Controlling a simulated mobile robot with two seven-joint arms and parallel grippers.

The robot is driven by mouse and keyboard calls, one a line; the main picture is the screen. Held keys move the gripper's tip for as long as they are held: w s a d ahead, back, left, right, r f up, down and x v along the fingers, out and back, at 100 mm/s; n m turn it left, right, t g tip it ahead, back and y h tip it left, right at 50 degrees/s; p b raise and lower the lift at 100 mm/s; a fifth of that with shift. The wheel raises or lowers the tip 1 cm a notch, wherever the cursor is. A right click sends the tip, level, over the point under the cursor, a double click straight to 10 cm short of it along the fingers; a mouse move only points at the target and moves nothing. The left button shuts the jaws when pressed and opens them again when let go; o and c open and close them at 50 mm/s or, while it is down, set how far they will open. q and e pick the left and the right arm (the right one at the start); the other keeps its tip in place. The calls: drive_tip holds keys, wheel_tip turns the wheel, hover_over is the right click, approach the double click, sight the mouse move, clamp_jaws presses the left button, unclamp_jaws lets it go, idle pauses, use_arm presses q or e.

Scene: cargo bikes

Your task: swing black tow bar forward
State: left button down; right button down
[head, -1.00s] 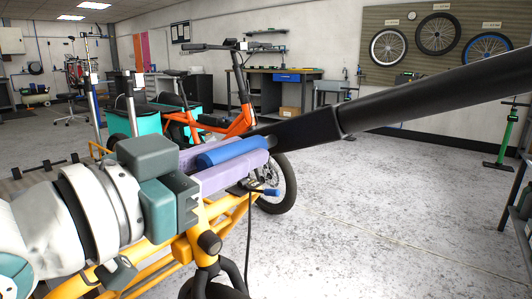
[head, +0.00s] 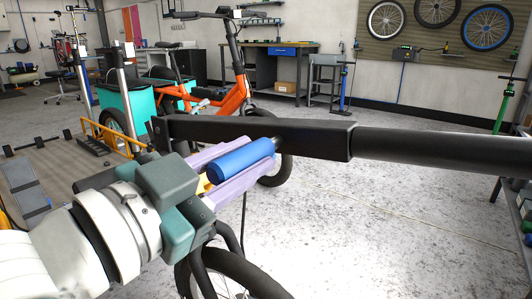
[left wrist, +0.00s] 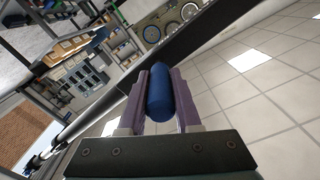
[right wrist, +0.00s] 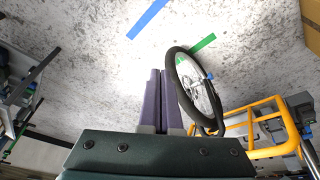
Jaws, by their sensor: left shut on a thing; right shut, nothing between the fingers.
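The black tow bar (head: 260,133) runs across the head view from the middle out past the right edge. A blue grip (head: 242,160) on a short dark stub is joined to the bar. My left gripper (head: 237,166), with purple fingers, is shut around the blue grip. In the left wrist view the blue grip (left wrist: 160,95) lies between the two fingers, with the black bar (left wrist: 190,48) crossing just beyond it. My right gripper (right wrist: 162,100) shows only in the right wrist view, shut with its purple fingers together and empty.
A yellow cargo bike with a black front wheel (head: 235,276) stands below my left gripper; the wheel (right wrist: 195,90) also shows close to my right gripper. An orange bike (head: 225,100) with teal boxes stands behind. A workbench (head: 275,60) is at the back.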

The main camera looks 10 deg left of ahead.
use_arm(q)
drive_tip(key=c, duration=0.9)
unclamp_jaws()
drive_tip(key=shift+f, duration=0.45)
drive_tip(key=shift+c, duration=0.2)
drive_tip(key=o, duration=0.3)
drive_tip(key=shift+s+r, duration=0.1)
drive_tip(key=shift+o, duration=0.2)
drive_tip(key=shift+r, duration=0.1)
drive_tip(key=shift+s+a+r+p, duration=0.1)
drive_tip(key=shift+s+a+p, duration=0.15)
drive_tip(key=shift+s, duration=0.2)
drive_tip(key=p+v, duration=0.2)
drive_tip(key=v, duration=0.7)
drive_tip(key=shift+w, duration=0.1)
